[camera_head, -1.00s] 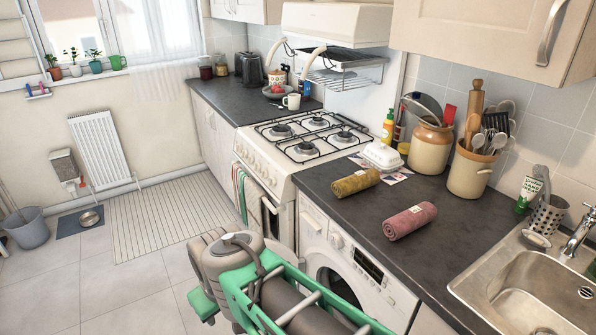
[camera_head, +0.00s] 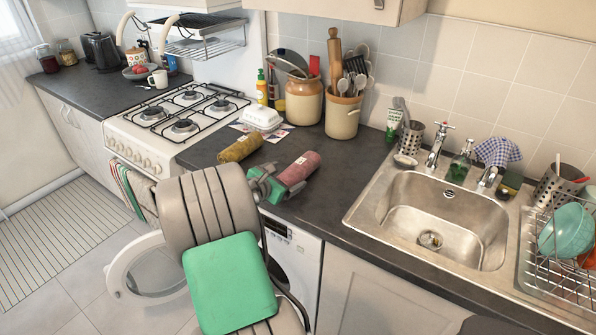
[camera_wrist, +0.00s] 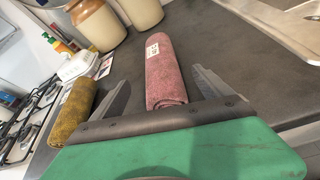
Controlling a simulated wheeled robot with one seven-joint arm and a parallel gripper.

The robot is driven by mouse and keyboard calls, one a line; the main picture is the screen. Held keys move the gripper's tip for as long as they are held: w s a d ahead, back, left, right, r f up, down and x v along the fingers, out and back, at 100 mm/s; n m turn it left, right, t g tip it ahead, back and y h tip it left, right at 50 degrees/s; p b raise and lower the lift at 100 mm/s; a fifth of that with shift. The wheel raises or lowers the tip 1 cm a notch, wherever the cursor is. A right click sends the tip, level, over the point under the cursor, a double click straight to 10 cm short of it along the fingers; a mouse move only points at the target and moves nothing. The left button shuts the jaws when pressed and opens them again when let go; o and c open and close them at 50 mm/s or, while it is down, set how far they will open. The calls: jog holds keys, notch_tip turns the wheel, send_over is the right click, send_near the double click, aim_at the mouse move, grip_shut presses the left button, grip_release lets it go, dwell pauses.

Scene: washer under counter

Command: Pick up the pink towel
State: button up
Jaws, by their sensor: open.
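The pink towel (camera_head: 299,169) is rolled up and lies on the dark counter, left of the sink. It also shows in the wrist view (camera_wrist: 165,65), with a white tag on it. My gripper (camera_head: 283,181) is at the near end of the towel, over the counter's front edge. In the wrist view my gripper (camera_wrist: 162,92) is open, with one finger on each side of the towel's near part. The fingers look apart from the towel. In the head view my arm and gripper cover the towel's near end.
A rolled mustard towel (camera_head: 240,147) lies just left of the pink one. A white butter dish (camera_head: 263,118) and two crocks (camera_head: 342,116) stand behind. The sink (camera_head: 440,215) is to the right. The washer door (camera_head: 150,270) hangs open below. Bare counter (camera_head: 340,178) lies right of the towel.

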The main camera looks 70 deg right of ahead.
jog(key=x, duration=0.3)
jog(key=p+x, duration=0.1)
jog(key=x, duration=0.1)
jog(key=shift+s+d+f, duration=0.1)
jog(key=shift+d+f, duration=0.15)
jog(key=shift+f, duration=0.1)
jog(key=shift+r, duration=0.1)
jog(key=c, duration=1.7)
